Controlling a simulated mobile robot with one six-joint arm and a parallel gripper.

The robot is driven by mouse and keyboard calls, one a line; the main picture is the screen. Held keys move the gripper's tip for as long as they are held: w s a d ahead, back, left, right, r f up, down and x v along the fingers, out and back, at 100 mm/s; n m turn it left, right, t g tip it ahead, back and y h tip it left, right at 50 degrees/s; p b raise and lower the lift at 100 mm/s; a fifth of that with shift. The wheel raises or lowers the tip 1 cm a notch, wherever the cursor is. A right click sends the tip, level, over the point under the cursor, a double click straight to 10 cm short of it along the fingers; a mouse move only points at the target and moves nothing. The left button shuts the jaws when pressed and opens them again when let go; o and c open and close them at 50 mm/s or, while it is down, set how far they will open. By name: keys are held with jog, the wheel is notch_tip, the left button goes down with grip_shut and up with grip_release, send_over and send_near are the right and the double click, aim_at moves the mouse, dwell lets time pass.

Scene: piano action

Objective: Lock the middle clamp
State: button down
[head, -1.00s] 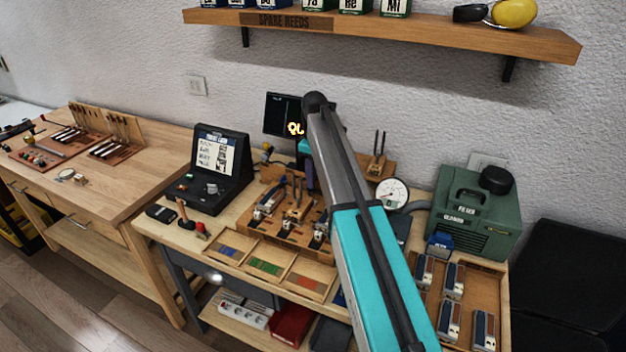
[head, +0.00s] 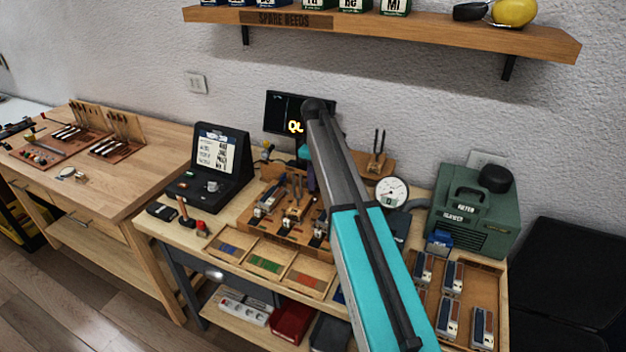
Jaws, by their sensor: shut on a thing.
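A wooden fixture block (head: 258,222) stands on the bench and carries a row of metal clamps with dark handles. The middle clamp (head: 294,213) is in the middle of the row, with its handle standing up. The left clamp (head: 267,203) is beside it, and the right clamp (head: 319,229) is partly behind my arm. My arm crosses the picture and bends down behind itself to my gripper (head: 309,181), at the row beside the middle clamp's handle. My gripper is shut on that clamp's handle, though the fingertips are small and partly hidden.
A tray with coloured strips (head: 268,247) lies in front of the block. A black case with a display (head: 213,167) stands left, a round gauge (head: 391,192) and a green machine (head: 474,215) right. A dark screen (head: 283,112) stands behind. A shelf (head: 400,27) hangs above.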

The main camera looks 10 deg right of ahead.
jog(key=shift+m, duration=0.3)
jog(key=m, duration=0.4)
jog(key=shift+s+a, duration=0.1)
jog(key=shift+a, duration=0.1)
jog(key=m, duration=0.4)
jog(key=shift+s+a, duration=0.1)
jog(key=shift+a, duration=0.1)
jog(key=m, duration=0.4)
jog(key=shift+a+m, duration=0.3)
jog(key=shift+m, duration=0.1)
jog(key=m, duration=0.4)
jog(key=shift+a+m, duration=0.25)
jog(key=shift+m, duration=0.05)
jog(key=c, duration=1.6)
grip_release()
jog(key=shift+c, duration=0.2)
jog(key=shift+r, duration=0.15)
